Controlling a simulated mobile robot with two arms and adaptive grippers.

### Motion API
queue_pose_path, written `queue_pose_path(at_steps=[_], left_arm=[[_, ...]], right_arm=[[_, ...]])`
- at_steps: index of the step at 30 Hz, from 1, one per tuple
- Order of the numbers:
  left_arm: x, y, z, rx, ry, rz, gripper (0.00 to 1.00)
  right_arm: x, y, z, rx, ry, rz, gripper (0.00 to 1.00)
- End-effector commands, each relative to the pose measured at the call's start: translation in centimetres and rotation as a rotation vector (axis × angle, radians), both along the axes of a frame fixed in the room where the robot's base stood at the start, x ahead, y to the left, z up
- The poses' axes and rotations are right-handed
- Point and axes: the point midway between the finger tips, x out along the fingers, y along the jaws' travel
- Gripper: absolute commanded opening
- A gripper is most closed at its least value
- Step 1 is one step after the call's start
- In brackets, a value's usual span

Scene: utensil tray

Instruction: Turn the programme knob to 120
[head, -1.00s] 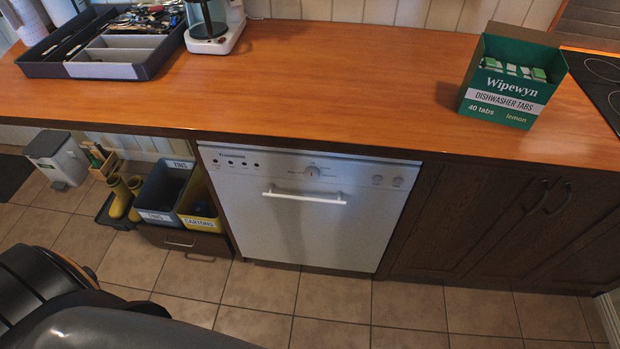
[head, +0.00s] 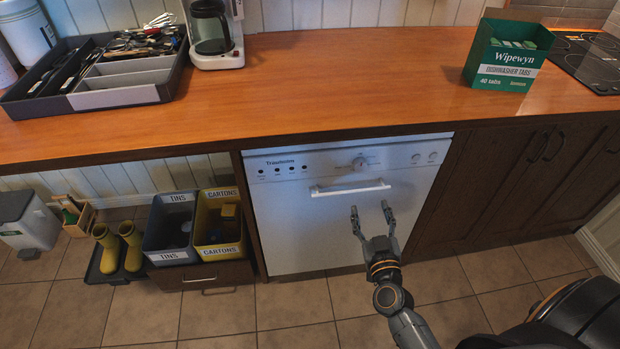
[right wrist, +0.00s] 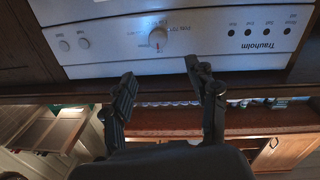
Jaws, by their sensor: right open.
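The white dishwasher (head: 300,225) is closed under the counter. Its programme knob (head: 360,162) is a small round dial near the middle of the top panel, above the bar handle (head: 349,188). In the right wrist view the knob (right wrist: 157,39) shows upside down with small print beside it, too small to read for its setting. My right gripper (head: 372,208) is open and empty, in front of the door and below the knob. In the right wrist view its spread fingers (right wrist: 158,75) are apart from the knob. My left gripper is not in view.
The counter (head: 330,75) above carries a utensil tray (head: 115,98), a coffee maker (head: 216,60) and a green dishwasher tabs box (head: 483,75). Bins for tins (head: 172,255) and cartons (head: 222,250) stand left of the dishwasher. The floor in front is clear.

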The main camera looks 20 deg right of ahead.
Motion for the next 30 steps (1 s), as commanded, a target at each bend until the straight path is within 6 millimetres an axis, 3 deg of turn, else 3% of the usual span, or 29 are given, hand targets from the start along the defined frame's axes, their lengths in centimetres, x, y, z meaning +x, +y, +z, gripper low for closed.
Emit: queue_pose_path(at_steps=[5, 10, 21, 30], left_arm=[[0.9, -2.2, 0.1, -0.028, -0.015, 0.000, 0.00], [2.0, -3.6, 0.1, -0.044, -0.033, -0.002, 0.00], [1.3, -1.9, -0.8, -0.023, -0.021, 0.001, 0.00], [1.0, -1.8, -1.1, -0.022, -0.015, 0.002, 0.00]], right_arm=[[1.4, -0.6, 0.5, -0.003, -0.011, -0.006, 0.58], [4.6, -1.6, 0.5, -0.003, -0.011, -0.005, 0.58], [11.4, -3.7, 0.3, -0.004, -0.008, -0.003, 0.58], [13.2, -4.2, 0.3, -0.003, -0.005, -0.003, 0.58]])
